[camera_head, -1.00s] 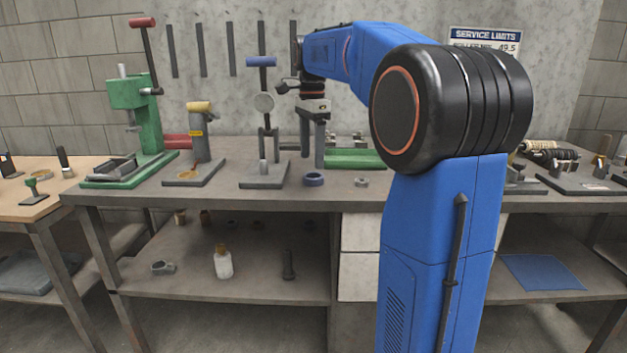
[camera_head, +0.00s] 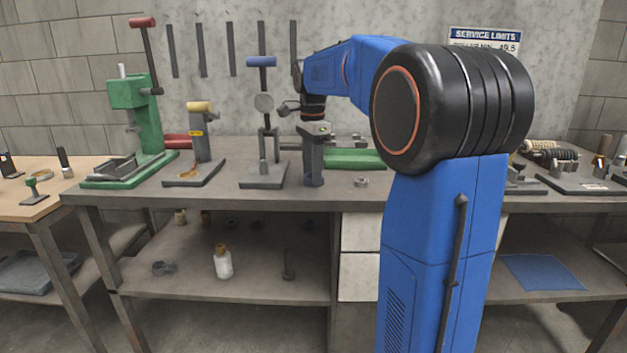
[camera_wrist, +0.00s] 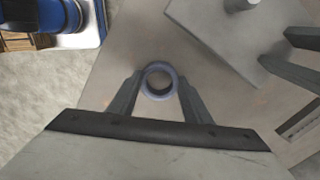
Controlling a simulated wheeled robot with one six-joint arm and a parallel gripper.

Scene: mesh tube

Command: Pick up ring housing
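The ring housing is a small blue-grey ring, standing on the grey bench top; the wrist view shows it from above (camera_wrist: 159,67) with its round hole facing up. In the head view only its lower part (camera_head: 313,183) shows below my fingers. My gripper (camera_head: 314,172) points straight down over it. In the wrist view the two fingers of my gripper (camera_wrist: 159,84) are spread, one on each side of the ring. The fingertips are very close to its wall; I cannot tell whether they touch it.
A dial gauge stand (camera_head: 264,175) is just left of my gripper. A small metal part (camera_head: 361,182) lies to the right, and a green block (camera_head: 355,159) lies behind. A green press (camera_head: 135,105) and a yellow-topped fixture (camera_head: 200,135) are further left.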

